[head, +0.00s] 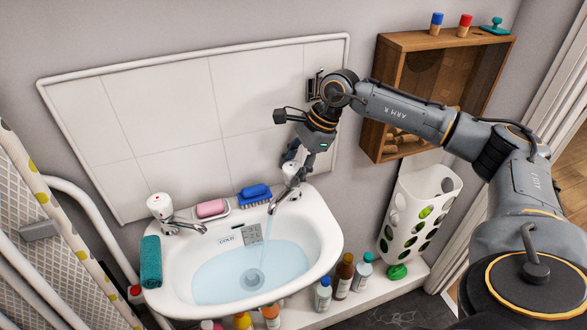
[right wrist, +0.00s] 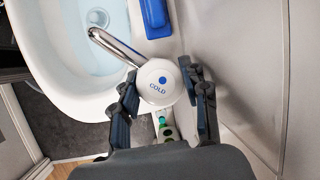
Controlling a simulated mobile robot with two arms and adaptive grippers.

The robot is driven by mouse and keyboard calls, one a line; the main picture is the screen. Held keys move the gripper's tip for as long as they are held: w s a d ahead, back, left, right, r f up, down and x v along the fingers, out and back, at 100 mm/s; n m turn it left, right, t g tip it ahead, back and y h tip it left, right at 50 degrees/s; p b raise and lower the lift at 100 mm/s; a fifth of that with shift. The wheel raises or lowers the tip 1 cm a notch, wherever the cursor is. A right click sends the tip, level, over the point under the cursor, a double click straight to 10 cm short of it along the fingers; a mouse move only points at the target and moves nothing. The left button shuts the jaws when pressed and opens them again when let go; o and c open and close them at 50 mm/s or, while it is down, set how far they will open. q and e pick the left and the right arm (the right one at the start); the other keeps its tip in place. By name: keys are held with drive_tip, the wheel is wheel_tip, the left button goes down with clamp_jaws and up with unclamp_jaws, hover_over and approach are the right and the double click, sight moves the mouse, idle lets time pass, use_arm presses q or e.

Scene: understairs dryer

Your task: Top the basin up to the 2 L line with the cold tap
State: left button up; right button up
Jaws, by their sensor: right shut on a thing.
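The white basin (head: 325,235) holds pale blue water (head: 220,280) over its drain. My right gripper (head: 297,163) is shut on this knob, one finger on each side. A thin stream seems to fall from the spout, but I cannot be sure. My left gripper is out of view.
A second tap (head: 160,206), pink soap (head: 211,208), a blue brush (head: 255,194) and a teal cloth (head: 151,262) sit on the rim. Bottles (head: 344,275) stand below right. A wooden wall box (head: 390,80) and white holder (head: 415,210) are near my right arm.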

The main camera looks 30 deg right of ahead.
idle(0.3)
drive_tip(key=o, duration=0.9)
drive_tip(key=shift+c, duration=0.2)
drive_tip(key=v, duration=1.2)
